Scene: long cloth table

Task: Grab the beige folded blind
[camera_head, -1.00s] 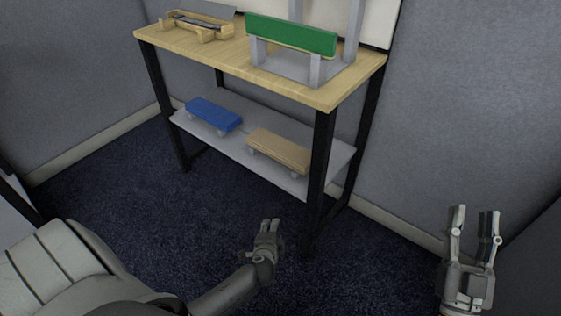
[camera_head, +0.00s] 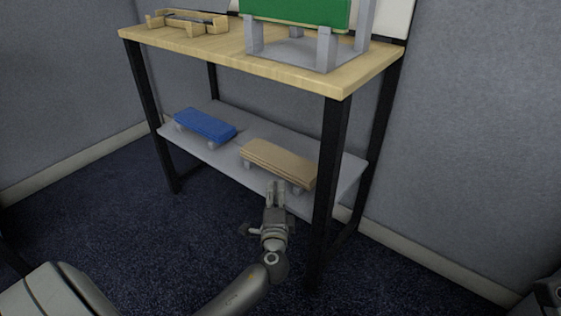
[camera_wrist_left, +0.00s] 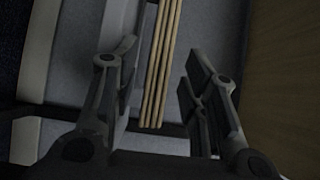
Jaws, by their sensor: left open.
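The beige folded blind (camera_head: 279,163) lies on small supports on the grey lower shelf (camera_head: 215,156) of the table, towards its right end. My left gripper (camera_head: 275,188) is at the front edge of that shelf, just in front of the blind. In the left wrist view the blind (camera_wrist_left: 162,65) shows its layered folds edge-on, between the two open fingers of the left gripper (camera_wrist_left: 158,85). The fingers appear apart from it. My right gripper is not clearly visible; only a dark part of my body shows at the lower right corner.
A blue folded piece (camera_head: 204,125) sits on the same shelf to the left. A green piece on a grey stand (camera_head: 298,12) and a wooden holder (camera_head: 187,22) are on the tabletop above. A black table leg (camera_head: 329,180) stands close right of my left gripper.

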